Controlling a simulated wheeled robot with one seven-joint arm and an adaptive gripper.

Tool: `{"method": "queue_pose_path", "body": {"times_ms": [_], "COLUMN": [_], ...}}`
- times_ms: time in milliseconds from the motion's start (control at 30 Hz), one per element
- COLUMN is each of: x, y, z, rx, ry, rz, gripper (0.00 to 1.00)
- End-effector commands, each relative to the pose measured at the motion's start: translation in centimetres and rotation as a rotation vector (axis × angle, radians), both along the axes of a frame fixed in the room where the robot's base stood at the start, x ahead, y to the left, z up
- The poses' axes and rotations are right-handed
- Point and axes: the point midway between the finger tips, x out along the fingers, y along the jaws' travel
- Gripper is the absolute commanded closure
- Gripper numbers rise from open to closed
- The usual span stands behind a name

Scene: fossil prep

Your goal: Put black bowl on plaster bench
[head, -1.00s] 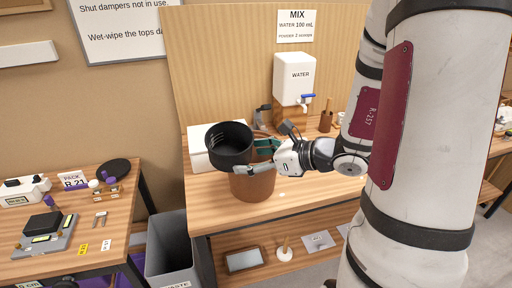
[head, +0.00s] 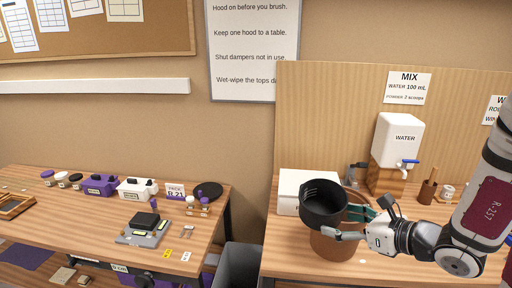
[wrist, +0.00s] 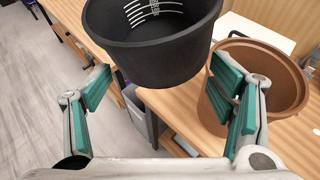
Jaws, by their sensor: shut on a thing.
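The black bowl (head: 322,206) is a deep, dark vessel with pale marks inside its wall. It is held up above the wooden bench (head: 282,257) below the MIX sign, overlapping the rim of a brown bucket (head: 337,248) in the head view. My gripper (head: 346,222) is shut on the bowl, with its fingers on either side. In the wrist view the bowl (wrist: 152,45) is in front of the fingers (wrist: 163,75), its opening facing up and slightly tilted. The brown bucket (wrist: 283,80) is just right of it and lower.
A white box (head: 290,192), a water dispenser (head: 398,140) and a brown pot with a tool (head: 427,192) stand at the bench's back. A grey bin (head: 238,267) stands between this bench and the left table (head: 60,225), which holds several small items. The bench's front left is clear.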

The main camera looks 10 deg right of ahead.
Motion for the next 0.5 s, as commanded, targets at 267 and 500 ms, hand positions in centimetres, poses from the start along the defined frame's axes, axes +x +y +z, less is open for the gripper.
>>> {"method": "queue_pose_path", "body": {"times_ms": [267,500], "x": [10.4,21.8], "y": [0.9,4.6], "z": [-2.6,-4.5], "rx": [-0.002,0.002], "ry": [-0.003,-0.003], "rz": [-0.052,-0.135], "gripper": [0.83,0.83]}}
